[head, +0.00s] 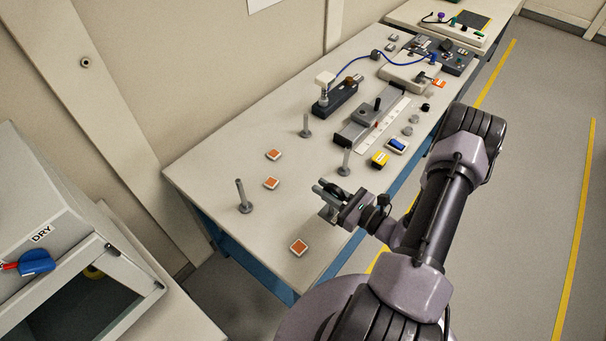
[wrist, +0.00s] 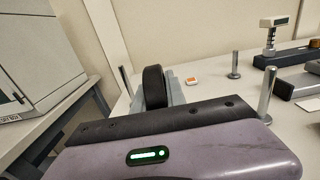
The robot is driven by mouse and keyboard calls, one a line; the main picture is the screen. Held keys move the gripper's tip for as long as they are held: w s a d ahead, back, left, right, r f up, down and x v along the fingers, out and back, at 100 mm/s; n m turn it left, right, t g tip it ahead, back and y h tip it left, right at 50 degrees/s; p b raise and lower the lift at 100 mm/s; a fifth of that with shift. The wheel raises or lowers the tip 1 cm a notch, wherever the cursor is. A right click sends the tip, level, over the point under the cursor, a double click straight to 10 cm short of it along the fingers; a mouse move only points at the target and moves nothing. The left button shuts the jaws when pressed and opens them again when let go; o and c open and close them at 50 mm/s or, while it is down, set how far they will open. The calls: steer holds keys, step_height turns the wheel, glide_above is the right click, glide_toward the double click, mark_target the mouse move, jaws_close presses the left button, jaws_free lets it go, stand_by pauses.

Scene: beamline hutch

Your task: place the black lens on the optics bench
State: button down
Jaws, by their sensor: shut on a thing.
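My gripper (head: 327,190) is over the near right part of the optics bench (head: 222,160), a long pale table with blue legs. In the wrist view, my gripper (wrist: 158,100) is shut on the black lens (wrist: 154,84), a thick dark disc seen nearly edge-on and standing upright between the fingers. In the head view the lens is small and partly lost against the dark gripper. I cannot tell exactly how high it is above the bench top.
Metal posts (head: 243,197) (head: 306,128) (head: 346,160) stand around the gripper. Orange-topped square tiles (head: 299,247) (head: 271,183) (head: 273,154) lie on the bench. A rail (head: 370,124) and other instruments fill the far half. A cabinet marked DRY (head: 45,225) stands at left.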

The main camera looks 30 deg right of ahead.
mark_target(336, 196)
steer(key=v, duration=0.3)
steer(key=shift+s+d+r, duration=0.15)
steer(key=shift+s, duration=0.25)
steer(key=w+a+r+y+b, duration=0.1)
steer(key=w+a+b, duration=0.3)
steer(key=a, duration=0.5)
steer(key=w+a+n+g+y+b, duration=0.1)
steer(key=w+a+b, duration=0.3)
steer(key=a, duration=0.5)
steer(key=w, duration=0.2)
steer(key=shift+w+a+r+n, duration=0.3)
steer(key=shift+w+r, duration=0.05)
steer(key=shift+r, duration=0.05)
